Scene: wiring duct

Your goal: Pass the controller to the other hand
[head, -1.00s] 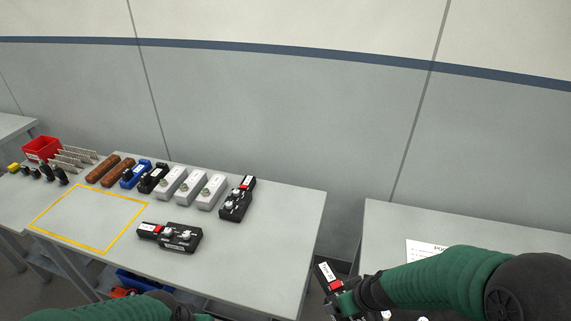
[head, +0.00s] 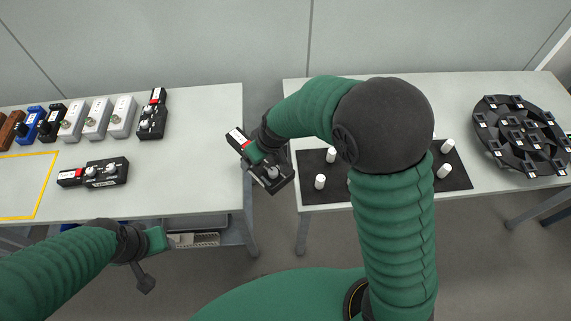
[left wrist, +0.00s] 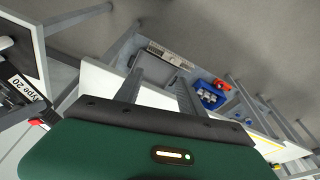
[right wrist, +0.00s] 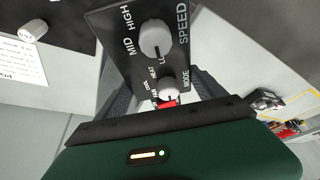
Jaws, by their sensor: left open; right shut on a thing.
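A black controller (head: 274,180) with two grey knobs and a red and white label end is held in the gap between the two tables. My right gripper (head: 256,153) is shut on it. In the right wrist view the controller (right wrist: 108,40) shows knobs marked SPEED and MODE between the fingers. My left gripper (head: 150,262) is open and empty, low in front of the left table and apart from the held controller. Its spread fingers (left wrist: 158,90) show in the left wrist view. Two similar controllers lie on the left table, one flat in front (head: 103,173), one at the back (head: 152,118).
The left table (head: 200,190) carries a row of white, black, blue and brown parts and a yellow outline (head: 45,190). The right table (head: 470,90) holds a black mat (head: 455,178) with white pegs and a round black fixture (head: 520,150). A gap separates the tables.

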